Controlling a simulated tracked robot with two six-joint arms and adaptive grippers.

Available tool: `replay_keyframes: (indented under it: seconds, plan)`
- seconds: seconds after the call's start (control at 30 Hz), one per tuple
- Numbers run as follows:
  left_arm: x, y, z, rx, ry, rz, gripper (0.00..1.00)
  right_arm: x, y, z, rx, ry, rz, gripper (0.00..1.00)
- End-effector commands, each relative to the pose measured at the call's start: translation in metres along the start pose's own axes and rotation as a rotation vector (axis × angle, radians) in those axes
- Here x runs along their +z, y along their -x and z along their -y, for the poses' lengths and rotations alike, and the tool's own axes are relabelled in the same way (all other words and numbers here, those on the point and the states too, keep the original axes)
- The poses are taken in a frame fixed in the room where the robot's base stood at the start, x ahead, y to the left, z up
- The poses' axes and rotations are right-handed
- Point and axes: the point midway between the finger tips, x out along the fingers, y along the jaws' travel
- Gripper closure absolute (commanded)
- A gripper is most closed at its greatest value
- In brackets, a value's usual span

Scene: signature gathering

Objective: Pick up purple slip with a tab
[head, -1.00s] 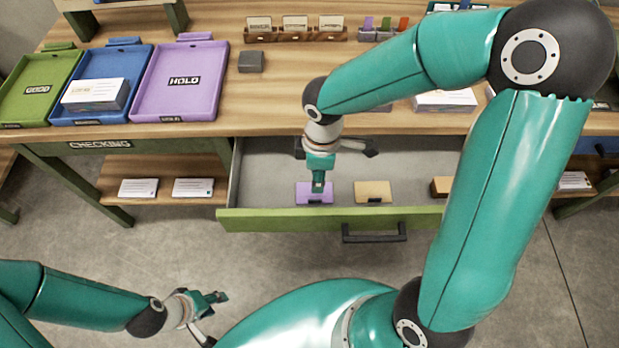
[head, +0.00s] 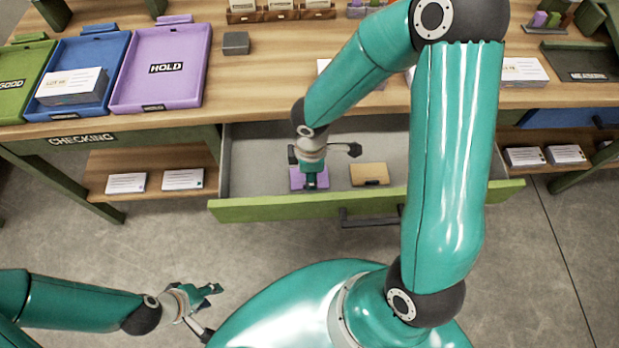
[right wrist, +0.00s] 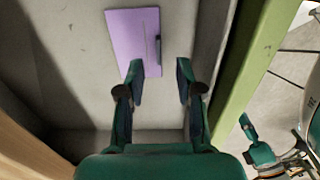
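The purple slip (head: 297,181) lies flat in the open drawer, partly hidden by my right gripper (head: 311,183). In the right wrist view the purple slip (right wrist: 133,40) shows a dark strip, seemingly its tab (right wrist: 157,50), along its right edge. My right gripper (right wrist: 160,75) is open, with its fingers pointing at the slip's near end. One fingertip overlaps the slip in the picture; I cannot tell whether it touches. Nothing is between the fingers. My left gripper (head: 207,310) is open and empty over the floor in front of the table.
A tan slip (head: 369,174) lies right of the purple one in the drawer. The green drawer front (head: 260,209) with a dark handle (head: 368,218) bounds it. A purple HOLD tray (head: 190,92), blue tray (head: 103,50) and green tray (head: 12,103) stand on the table (head: 275,85).

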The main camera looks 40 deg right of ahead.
Motion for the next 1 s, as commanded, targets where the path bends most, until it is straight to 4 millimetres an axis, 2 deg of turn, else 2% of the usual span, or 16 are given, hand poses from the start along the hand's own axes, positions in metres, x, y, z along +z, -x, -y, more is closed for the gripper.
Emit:
replay_keyframes:
  seconds: [0.3,0.6,0.63,0.83,1.0]
  plan:
    - [0.000,-0.013,0.005,0.000,0.000,0.000,0.60,0.000,-0.044,-0.002,-0.003,-0.001,0.001,0.65]
    - [0.000,-0.013,0.005,0.000,0.000,0.000,0.60,0.000,-0.048,-0.002,-0.001,-0.002,0.000,0.65]
    - [0.000,-0.013,0.005,0.000,0.000,0.000,0.60,0.000,-0.048,-0.002,-0.001,-0.002,0.000,0.66]
    - [0.000,-0.013,0.005,0.000,0.000,0.000,0.60,0.000,-0.048,-0.002,-0.001,-0.002,0.000,1.00]
    - [0.000,-0.013,0.005,0.000,0.000,0.000,0.60,0.000,-0.048,-0.002,-0.001,-0.002,0.000,1.00]
